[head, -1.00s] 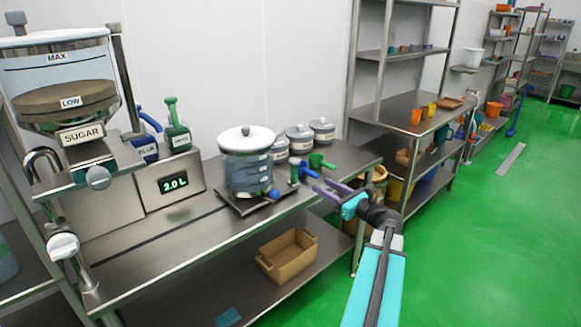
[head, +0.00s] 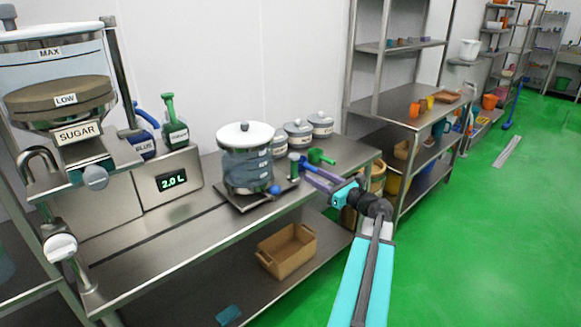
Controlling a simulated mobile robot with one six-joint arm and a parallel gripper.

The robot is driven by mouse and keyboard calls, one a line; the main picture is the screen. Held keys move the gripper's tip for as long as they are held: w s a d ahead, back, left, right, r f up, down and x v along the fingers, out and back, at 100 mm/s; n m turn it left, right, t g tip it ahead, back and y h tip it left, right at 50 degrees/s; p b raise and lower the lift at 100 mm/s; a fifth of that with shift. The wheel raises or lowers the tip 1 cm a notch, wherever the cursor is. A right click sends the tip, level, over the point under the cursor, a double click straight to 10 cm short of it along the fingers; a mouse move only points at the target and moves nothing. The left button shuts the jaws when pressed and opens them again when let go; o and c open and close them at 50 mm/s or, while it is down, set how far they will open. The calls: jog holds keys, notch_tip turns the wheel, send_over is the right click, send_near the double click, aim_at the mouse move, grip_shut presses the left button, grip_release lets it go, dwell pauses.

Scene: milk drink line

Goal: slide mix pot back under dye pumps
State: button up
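The mix pot (head: 246,170) is a clear vessel with a white lid and level marks. It sits on a dark sliding base (head: 240,204) on the steel bench, with a blue ball knob (head: 274,190) at its right front. The dye pumps, blue (head: 147,134) and green (head: 174,122), stand to the left, behind the 2.0 L display; the pot is right of them, apart from them. My gripper (head: 304,172), with purple fingers, reaches in from the right, close to the pot's right side. Whether its fingers are apart or touch anything is too small to tell.
Grey lidded canisters (head: 298,133) stand behind the pot. A green scoop (head: 320,157) lies near my fingers. The sugar dispenser (head: 62,95) is at far left. A tan bin (head: 287,251) sits on the lower shelf. The bench between display and pot looks clear.

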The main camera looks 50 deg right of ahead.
aim_at(297, 165)
jog(key=w, duration=0.4)
jog(key=w+p, duration=0.1)
jog(key=w, duration=0.3)
jog(key=w+d, duration=0.1)
jog(key=w, duration=0.3)
jog(key=shift+w+p, duration=0.15)
jog(key=shift+p, duration=0.15)
